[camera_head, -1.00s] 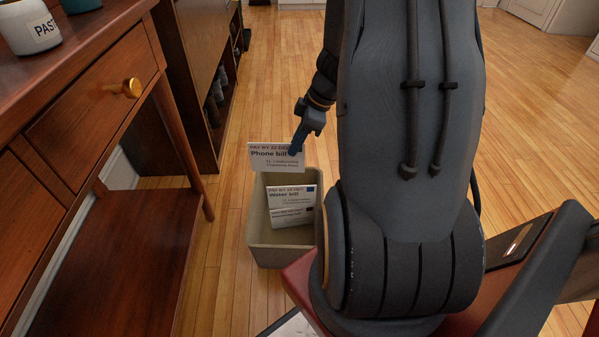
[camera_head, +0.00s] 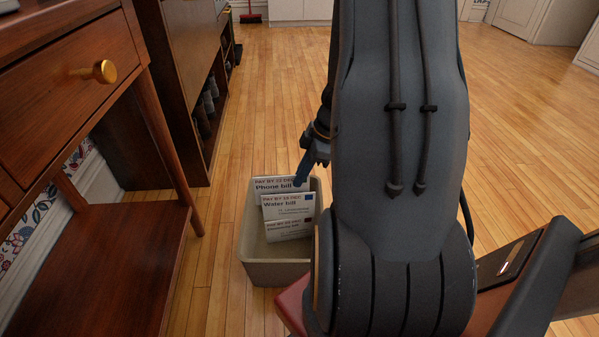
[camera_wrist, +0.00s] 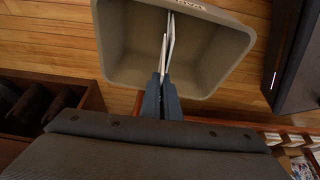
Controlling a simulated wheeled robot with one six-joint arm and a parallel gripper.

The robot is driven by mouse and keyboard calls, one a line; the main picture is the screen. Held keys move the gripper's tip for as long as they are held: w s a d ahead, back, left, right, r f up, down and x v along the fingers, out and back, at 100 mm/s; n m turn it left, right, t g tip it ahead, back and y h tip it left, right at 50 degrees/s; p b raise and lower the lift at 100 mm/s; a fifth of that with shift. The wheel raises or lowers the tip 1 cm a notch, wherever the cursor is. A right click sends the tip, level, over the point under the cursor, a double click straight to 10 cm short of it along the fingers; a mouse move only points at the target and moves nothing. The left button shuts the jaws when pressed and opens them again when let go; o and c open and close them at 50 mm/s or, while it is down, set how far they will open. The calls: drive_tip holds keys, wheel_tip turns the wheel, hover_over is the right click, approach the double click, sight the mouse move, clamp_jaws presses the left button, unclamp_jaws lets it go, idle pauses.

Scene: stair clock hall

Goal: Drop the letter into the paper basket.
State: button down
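The phone bill (camera_head: 272,184), a white letter, is at the back of the beige paper basket (camera_head: 272,273), its upper part within the rim area. My gripper (camera_head: 302,178) is at the letter's right edge, fingers close together and pinching it. In the wrist view the fingers (camera_wrist: 161,98) reach over the basket's rim (camera_wrist: 108,50), with white letters seen edge-on at their tips. The phone bill's lower part is hidden behind the water bill (camera_head: 288,208).
The water bill and another bill (camera_head: 289,230) stand in the basket. A wooden table (camera_head: 115,250) with a brass-knobbed drawer is at left, a dark shelf unit (camera_head: 190,90) beyond it. Open wooden floor lies behind the basket.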

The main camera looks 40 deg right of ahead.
wheel_tip(320, 180, down, 2)
drive_tip(key=shift+b, duration=0.35)
drive_tip(key=c, duration=1.9)
unclamp_jaws()
drive_tip(key=shift+c, duration=0.2)
drive_tip(key=shift+r, duration=0.1)
drive_tip(key=p+v, duration=0.3)
drive_tip(key=v, duration=0.4)
drive_tip(key=shift+d+r+p, duration=0.2)
drive_tip(key=shift+r+p, duration=0.1)
drive_tip(key=shift+p, duration=0.1)
drive_tip(key=shift+s, duration=0.15)
